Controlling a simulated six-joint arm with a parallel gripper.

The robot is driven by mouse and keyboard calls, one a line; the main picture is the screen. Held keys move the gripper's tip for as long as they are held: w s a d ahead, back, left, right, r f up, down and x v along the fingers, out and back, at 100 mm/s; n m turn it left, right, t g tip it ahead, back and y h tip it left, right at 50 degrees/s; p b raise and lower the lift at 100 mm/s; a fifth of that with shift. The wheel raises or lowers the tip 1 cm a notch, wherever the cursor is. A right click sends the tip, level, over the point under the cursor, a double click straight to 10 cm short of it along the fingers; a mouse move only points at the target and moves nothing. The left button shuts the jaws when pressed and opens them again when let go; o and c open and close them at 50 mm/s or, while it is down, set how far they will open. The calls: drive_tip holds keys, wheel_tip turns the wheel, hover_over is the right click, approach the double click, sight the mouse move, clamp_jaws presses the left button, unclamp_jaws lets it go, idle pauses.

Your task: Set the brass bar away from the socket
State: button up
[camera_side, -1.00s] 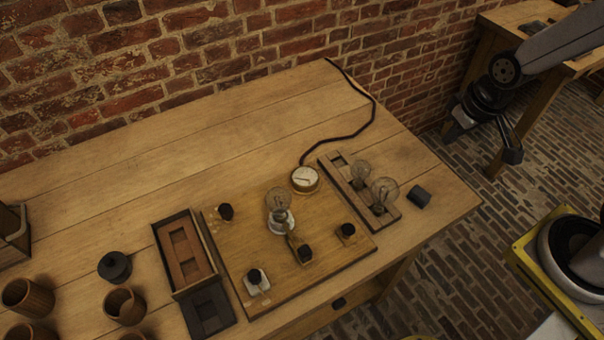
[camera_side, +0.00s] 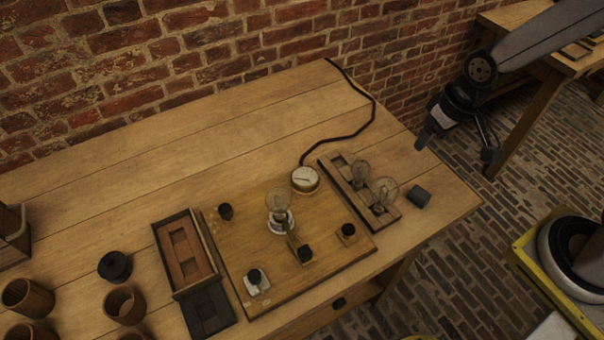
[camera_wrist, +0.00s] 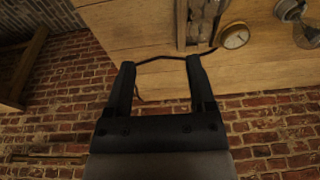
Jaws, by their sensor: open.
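A clear bulb stands in a pale round socket (camera_side: 281,222) on the wooden board (camera_side: 240,250). A small, narrow brass-coloured piece, likely the brass bar (camera_side: 293,243), lies between the socket and a black knob (camera_side: 305,253); it looks close against the socket, but I cannot tell whether they touch. My gripper (camera_side: 457,148) is open and empty, above and beyond the table's right edge, well away from the bar. In the wrist view, my gripper (camera_wrist: 160,65) has nothing between its fingers. The bar is not seen there.
A gauge (camera_side: 305,179) with a black cable stands behind the board. A wooden rack with two bulbs (camera_side: 335,172) and a dark block (camera_side: 420,196) lie to its right. An open box (camera_side: 160,235) and several cups stand left.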

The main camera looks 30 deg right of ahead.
drive_tip(key=w+a+f+g, duration=0.1)
drive_tip(key=a+f, duration=0.1)
drive_tip(key=a, duration=0.5)
drive_tip(key=w+a+f, duration=0.1)
drive_tip(key=w+a, duration=0.1)
drive_tip(key=a, duration=0.4)
drive_tip(key=g, duration=0.1)
hover_over(305, 250)
wheel_tip(305, 250, down, 5)
drive_tip(key=shift+f, duration=0.15)
drive_tip(key=shift+f, duration=0.1)
drive_tip(key=shift+f, duration=3.8)
clamp_jaws()
